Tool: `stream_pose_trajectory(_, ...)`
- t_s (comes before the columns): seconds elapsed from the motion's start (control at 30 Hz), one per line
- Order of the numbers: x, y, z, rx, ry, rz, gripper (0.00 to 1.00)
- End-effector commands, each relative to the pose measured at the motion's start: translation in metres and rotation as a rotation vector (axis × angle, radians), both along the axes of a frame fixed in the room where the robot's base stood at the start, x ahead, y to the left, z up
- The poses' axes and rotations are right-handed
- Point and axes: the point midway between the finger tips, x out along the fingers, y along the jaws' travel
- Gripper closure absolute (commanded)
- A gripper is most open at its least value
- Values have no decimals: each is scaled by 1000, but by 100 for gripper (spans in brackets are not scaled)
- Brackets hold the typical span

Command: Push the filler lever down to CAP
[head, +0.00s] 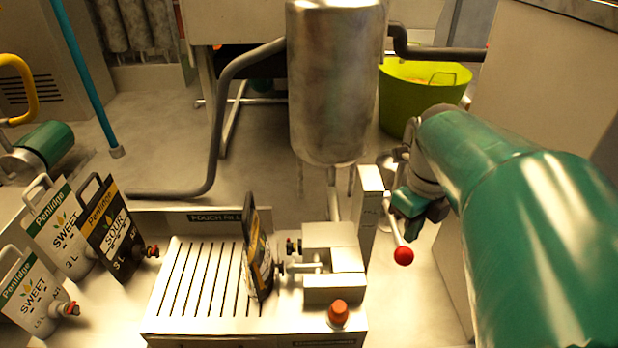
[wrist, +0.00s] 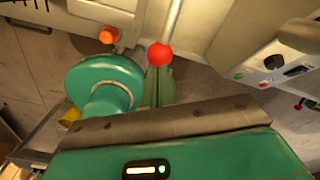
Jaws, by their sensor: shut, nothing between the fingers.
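The filler lever is a thin metal rod with a red ball knob (head: 403,255). It hangs down at the right side of the white filler (head: 333,240), and the knob also shows in the wrist view (wrist: 160,54). My gripper (head: 412,212) is shut and empty, close beside the rod and above the knob in the head view. I cannot tell whether it touches the lever. A dark pouch (head: 257,250) stands upright at the filler's left side, at the end of the slotted tray (head: 200,280). No CAP mark is readable.
An orange-red button (head: 338,313) sits on the filler's front. A steel tank (head: 335,90) hangs above, with a grey pipe (head: 222,110) at left. Several pouches (head: 62,228) stand at left. A green tub (head: 422,92) is behind; a control panel (wrist: 275,62) is at right.

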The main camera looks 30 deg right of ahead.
Motion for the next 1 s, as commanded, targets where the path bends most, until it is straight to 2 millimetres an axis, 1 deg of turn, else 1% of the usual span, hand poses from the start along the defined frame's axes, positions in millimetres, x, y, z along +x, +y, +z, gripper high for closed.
stream_pose_trajectory(1.0,0,0,-47,2,1,0,100)
